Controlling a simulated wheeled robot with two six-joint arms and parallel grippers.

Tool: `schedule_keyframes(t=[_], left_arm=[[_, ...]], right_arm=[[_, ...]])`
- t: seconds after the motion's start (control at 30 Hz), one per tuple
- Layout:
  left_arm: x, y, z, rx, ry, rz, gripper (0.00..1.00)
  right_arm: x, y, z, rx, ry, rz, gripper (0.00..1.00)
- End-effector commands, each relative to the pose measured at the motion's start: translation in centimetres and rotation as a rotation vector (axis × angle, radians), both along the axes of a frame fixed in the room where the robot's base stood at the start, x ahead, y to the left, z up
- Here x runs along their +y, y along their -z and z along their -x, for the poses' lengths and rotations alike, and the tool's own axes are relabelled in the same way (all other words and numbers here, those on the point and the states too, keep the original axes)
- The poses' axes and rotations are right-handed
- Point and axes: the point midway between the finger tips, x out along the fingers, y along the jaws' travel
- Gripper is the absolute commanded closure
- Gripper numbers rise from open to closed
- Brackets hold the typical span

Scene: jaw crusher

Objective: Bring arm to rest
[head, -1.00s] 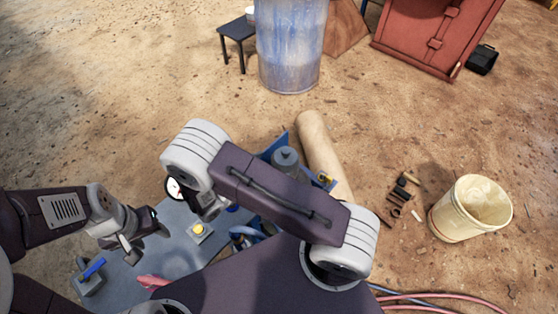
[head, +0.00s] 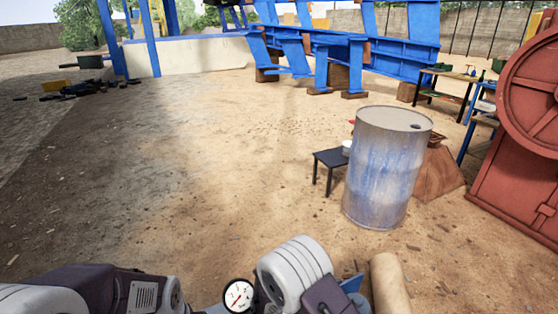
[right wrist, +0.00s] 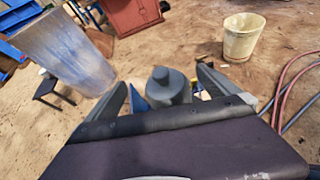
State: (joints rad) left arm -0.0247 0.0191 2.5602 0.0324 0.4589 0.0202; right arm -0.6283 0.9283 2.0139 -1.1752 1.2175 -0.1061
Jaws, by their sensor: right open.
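My right arm (head: 300,275) shows at the bottom middle of the head view; its gripper is below the picture there. In the right wrist view my right gripper (right wrist: 162,77) has its two grey fingers apart. A grey canister with a knob on top (right wrist: 168,88) appears beyond and between them; I cannot tell how far off it is. My left arm (head: 100,290) lies along the lower left edge of the head view, and its gripper is out of the picture.
A round gauge (head: 238,295) is at the bottom edge. A blue-white drum (head: 388,170) stands ahead, with a small dark table (head: 328,160) beside it. A red machine part (head: 515,200) is at right. A cream bucket (right wrist: 243,37) and hoses (right wrist: 285,85) show in the wrist view. Open ground lies at left.

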Motion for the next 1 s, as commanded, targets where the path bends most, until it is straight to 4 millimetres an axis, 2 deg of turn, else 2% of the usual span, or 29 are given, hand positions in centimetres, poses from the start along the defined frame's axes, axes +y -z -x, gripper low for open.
schedule_keyframes(t=[0.03, 0.07, 0.1, 0.17, 0.2, 0.27, 0.3, 0.4, 0.5, 0.6, 0.73, 1.0], left_arm=[[0.0, -1.4, 0.0, 0.000, 0.000, 0.000, 0.50], [0.0, -1.9, 0.0, 0.000, 0.000, 0.000, 0.50], [0.0, -2.5, 0.0, 0.000, 0.000, 0.000, 0.50], [0.0, -3.3, 0.0, -0.001, 0.000, 0.000, 0.50], [0.0, -3.8, 0.0, -0.001, 0.000, 0.000, 0.50], [0.0, -4.5, 0.0, -0.001, 0.000, 0.000, 0.50], [0.0, -4.9, 0.0, -0.001, 0.000, 0.000, 0.50], [0.0, -5.4, 0.0, -0.001, 0.000, 0.000, 0.50], [0.0, -5.2, 0.0, 0.000, 0.000, 0.000, 0.50], [0.0, -5.1, 0.0, 0.000, 0.000, 0.000, 0.50], [0.0, -5.1, 0.0, 0.000, 0.000, 0.000, 0.50], [0.0, -5.1, 0.0, 0.000, 0.000, 0.000, 0.50]], right_arm=[[-2.1, -3.8, -0.3, -0.056, 0.088, -0.039, 0.00], [-3.6, -5.6, 0.3, -0.086, 0.161, -0.069, 0.00], [-5.5, -7.5, 1.7, -0.124, 0.276, -0.123, 0.00], [-7.5, -9.5, 4.6, -0.181, 0.462, -0.233, 0.00], [-8.1, -10.3, 6.7, -0.226, 0.593, -0.322, 0.00], [-7.9, -11.0, 9.8, -0.307, 0.792, -0.474, 0.00], [-7.1, -11.2, 11.4, -0.371, 0.922, -0.582, 0.00], [-3.5, -11.1, 13.4, -0.544, 1.218, -0.852, 0.00], [0.0, -10.2, 13.2, -0.662, 1.402, -1.033, 0.00], [2.0, -9.4, 12.5, -0.732, 1.519, -1.123, 0.00], [2.6, -9.5, 10.9, -0.792, 1.546, -1.182, 0.00], [2.6, -9.5, 10.9, -0.793, 1.545, -1.181, 0.00]])
